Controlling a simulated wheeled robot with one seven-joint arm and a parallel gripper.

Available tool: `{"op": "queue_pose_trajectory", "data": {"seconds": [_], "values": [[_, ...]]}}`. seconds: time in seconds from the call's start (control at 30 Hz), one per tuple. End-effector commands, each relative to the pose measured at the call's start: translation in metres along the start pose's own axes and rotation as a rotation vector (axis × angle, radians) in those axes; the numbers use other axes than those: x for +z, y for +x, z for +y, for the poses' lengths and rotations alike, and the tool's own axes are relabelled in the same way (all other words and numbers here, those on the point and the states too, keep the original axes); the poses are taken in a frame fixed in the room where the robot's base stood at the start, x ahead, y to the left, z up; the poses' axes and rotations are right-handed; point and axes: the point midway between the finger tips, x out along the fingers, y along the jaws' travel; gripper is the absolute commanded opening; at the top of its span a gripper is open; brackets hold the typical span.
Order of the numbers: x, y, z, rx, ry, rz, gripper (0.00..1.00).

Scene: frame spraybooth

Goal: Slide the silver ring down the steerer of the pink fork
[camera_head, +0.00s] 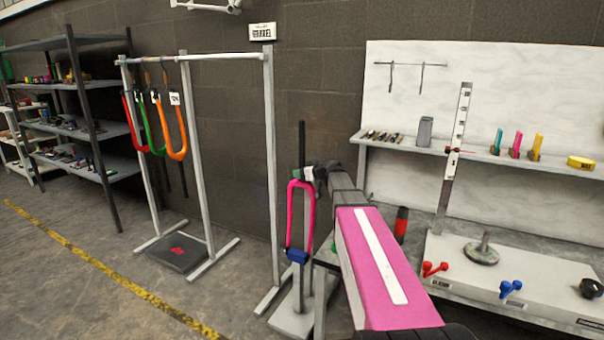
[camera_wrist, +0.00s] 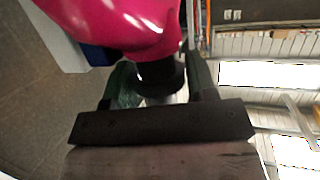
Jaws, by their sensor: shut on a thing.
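The pink fork (camera_head: 310,205) stands upright at a stand, with a blue piece (camera_head: 298,255) across its lower end. My gripper (camera_head: 309,174) is at the fork's top. In the wrist view, the glossy pink crown (camera_wrist: 125,25) fills the top. A short black cylindrical part (camera_wrist: 160,76) lies against it, between the green fingers of my gripper (camera_wrist: 160,84). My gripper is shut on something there. A pale metallic sliver (camera_wrist: 178,96) shows beside the black part, apparently the silver ring; most of it is hidden. How far it sits along the steerer cannot be told.
A rack (camera_head: 200,150) with orange, green and red forks stands to the left. A workbench (camera_head: 540,285) with a vertical gauge (camera_head: 457,140) and red and blue small parts is at right. A shelf (camera_head: 480,155) holds tools. Open floor (camera_head: 60,290) lies at the left front.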

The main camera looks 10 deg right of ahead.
Motion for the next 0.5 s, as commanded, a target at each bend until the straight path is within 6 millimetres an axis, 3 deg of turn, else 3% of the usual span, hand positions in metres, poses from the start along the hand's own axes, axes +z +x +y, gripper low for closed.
{"op": "queue_pose_trajectory", "data": {"seconds": [0.2, 0.23, 0.3, 0.5], "values": [[0.0007, 0.0002, 0.0, 0.0, 0.0, 0.0, 0.26], [0.0006, 0.0002, 0.0, 0.0, 0.0, 0.0, 0.58], [0.0006, 0.0002, 0.0, 0.0, 0.0, 0.0, 0.81], [0.0006, 0.0002, 0.0, 0.0, 0.0, 0.0, 0.82]]}}
